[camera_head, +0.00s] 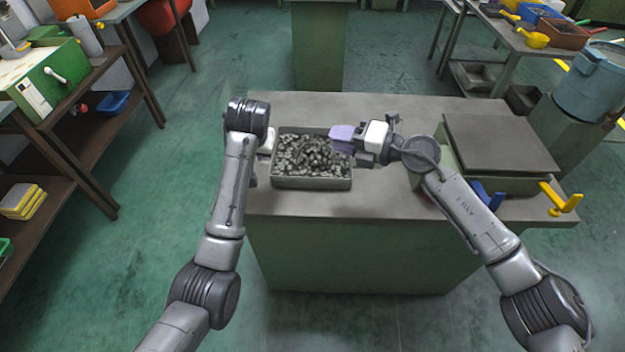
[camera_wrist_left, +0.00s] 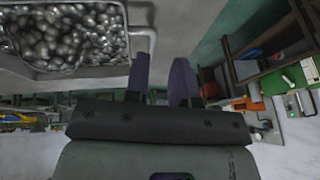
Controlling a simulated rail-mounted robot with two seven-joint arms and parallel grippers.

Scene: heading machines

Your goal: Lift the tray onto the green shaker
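The tray (camera_head: 312,183) is a grey metal box full of small shiny metal pieces, on the table left of the green shaker. The shaker (camera_head: 500,145) has a flat dark top plate, bare, over a green body. My left gripper is mostly hidden behind its own arm at the tray's left side. In the left wrist view, my left gripper (camera_wrist_left: 162,78) has its dark fingers apart, near the tray's end handle (camera_wrist_left: 148,38). My right gripper (camera_head: 343,138) has purple fingers at the tray's right edge; its finger gap and the handle there are hidden.
The table (camera_head: 365,200) has bare room in front of the tray and behind it. A yellow lever (camera_head: 562,198) and a blue handle (camera_head: 488,196) stand at the shaker's front. A blue drum (camera_head: 592,85) is at the right, and a shelf rack (camera_head: 100,130) at the left.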

